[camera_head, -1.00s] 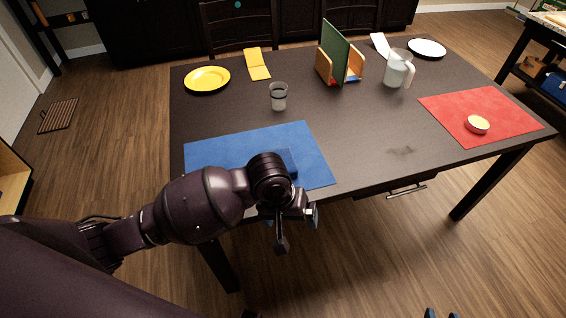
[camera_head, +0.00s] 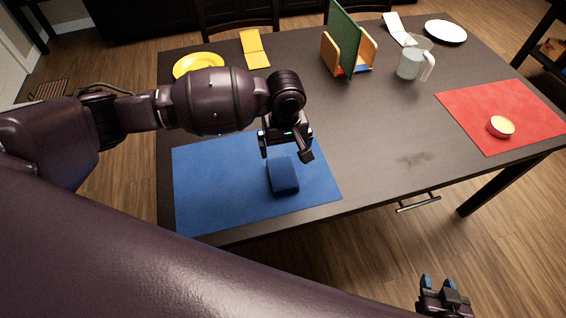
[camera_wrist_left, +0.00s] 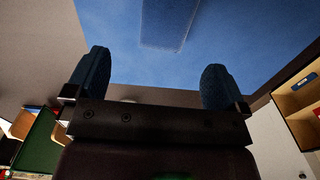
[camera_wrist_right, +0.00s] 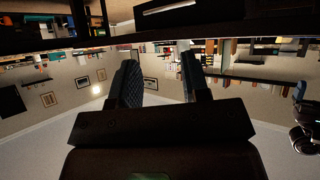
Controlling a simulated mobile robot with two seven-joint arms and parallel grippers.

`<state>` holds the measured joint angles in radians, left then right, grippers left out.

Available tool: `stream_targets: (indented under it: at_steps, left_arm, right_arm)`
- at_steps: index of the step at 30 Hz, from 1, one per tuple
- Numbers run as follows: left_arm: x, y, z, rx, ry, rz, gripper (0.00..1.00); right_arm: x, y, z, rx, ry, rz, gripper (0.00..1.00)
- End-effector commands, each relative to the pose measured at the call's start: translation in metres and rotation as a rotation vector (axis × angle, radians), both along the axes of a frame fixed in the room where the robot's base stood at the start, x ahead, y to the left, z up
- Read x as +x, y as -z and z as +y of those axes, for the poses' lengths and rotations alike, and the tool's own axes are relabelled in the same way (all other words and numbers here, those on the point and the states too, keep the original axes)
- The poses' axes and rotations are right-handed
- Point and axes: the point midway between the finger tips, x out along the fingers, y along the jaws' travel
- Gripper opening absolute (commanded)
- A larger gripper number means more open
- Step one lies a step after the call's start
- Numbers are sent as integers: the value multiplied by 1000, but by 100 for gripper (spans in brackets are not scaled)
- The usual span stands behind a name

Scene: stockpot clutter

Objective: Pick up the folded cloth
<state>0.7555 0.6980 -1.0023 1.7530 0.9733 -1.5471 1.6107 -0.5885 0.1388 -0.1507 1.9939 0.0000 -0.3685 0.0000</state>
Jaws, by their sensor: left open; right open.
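A small folded blue cloth (camera_head: 283,175) lies on the blue placemat (camera_head: 215,195) near the table's front left. It also shows in the left wrist view (camera_wrist_left: 168,24), ahead of the fingers and between their lines. My left gripper (camera_head: 285,152) is open and empty above the mat, just behind the cloth and apart from it. Its two spread fingers show in the left wrist view (camera_wrist_left: 155,80). My right gripper (camera_head: 439,284) is open and empty, low in front of the table. The right wrist view shows its fingers (camera_wrist_right: 160,80) with nothing between them.
A yellow plate (camera_head: 198,65), yellow folded item (camera_head: 254,50), upright rack with a green board (camera_head: 344,40), clear pitcher (camera_head: 411,62) and white plate (camera_head: 446,32) stand toward the back. A small bowl (camera_head: 501,127) sits on a red mat (camera_head: 480,105). The table's middle is clear.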

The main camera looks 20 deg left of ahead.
Motion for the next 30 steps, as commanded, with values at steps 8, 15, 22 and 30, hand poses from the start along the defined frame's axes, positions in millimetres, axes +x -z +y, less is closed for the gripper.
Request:
stream_targets:
  at_steps: [8,15,22,30]
  left_arm:
    - [-1,36,0,0,1,4,100]
    - [-2,58,0,0,2,2,100]
    - [-9,87,4,1,1,4,100]
    - [-8,107,4,1,2,1,100]
  right_arm:
    - [-16,18,-3,-3,6,37,43]
    - [-16,25,-4,-5,4,45,43]
    - [-13,31,-3,-5,1,40,43]
    - [-7,29,-1,-4,-2,28,43]
